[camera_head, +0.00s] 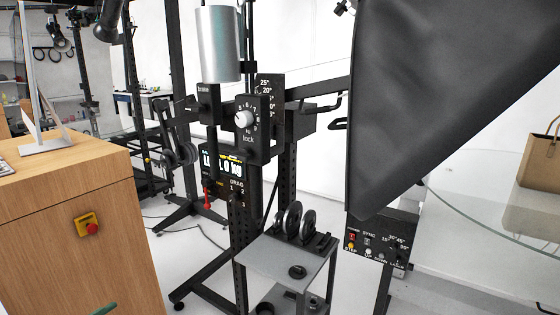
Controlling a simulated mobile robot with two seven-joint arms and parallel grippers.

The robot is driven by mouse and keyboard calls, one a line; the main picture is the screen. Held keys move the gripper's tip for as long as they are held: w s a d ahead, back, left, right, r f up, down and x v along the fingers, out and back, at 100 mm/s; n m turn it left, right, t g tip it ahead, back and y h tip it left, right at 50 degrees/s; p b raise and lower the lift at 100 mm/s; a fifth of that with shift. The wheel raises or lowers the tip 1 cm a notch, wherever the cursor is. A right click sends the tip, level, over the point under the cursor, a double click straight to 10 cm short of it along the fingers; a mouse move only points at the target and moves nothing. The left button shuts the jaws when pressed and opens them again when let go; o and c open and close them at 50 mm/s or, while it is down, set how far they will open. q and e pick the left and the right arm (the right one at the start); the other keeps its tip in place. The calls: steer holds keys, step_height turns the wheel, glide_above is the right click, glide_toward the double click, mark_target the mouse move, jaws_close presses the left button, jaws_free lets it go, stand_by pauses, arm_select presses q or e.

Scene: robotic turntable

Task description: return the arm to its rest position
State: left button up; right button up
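Neither of my grippers nor any part of my arms that I can make out shows in the head view. A black upright machine stands in the middle, with a control box bearing a white numbered dial (244,119) marked "lock". Below it is a lit display (222,162). A silver cylinder (218,43) stands at the top of the machine. A large black panel (450,90) fills the upper right and hides what is behind it.
A wooden cabinet (75,215) with a red button on a yellow plate (88,225) stands at left. A small grey stand (285,255) holds black discs (293,220). A glass table (480,190) with a brown bag (540,158) is at right.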

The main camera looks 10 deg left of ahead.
arm_select(q)
steer(key=s+d+f+n+g+y, duration=0.1)
steer(key=s+d+f+n+g, duration=0.3)
steer(key=s+d+f+n, duration=0.65)
steer(key=s+d+f+n+g, duration=0.1)
steer(key=s+d+f, duration=0.3)
steer(key=s+d, duration=0.3)
steer(key=s+d+f+n+g+p, duration=0.1)
steer(key=s+d+f+n, duration=0.1)
steer(key=s+d+f, duration=0.2)
steer(key=s+d, duration=0.3)
steer(key=s, duration=0.1)
steer(key=shift+s+f+g, duration=0.25)
steer(key=shift+s+g, duration=0.05)
arm_select(e)
steer(key=shift+w+d+r+t, duration=0.1)
steer(key=shift+w+r+t, duration=0.2)
steer(key=shift+w+r, duration=0.8)
steer(key=shift+s, duration=0.2)
steer(key=shift+r, duration=0.1)
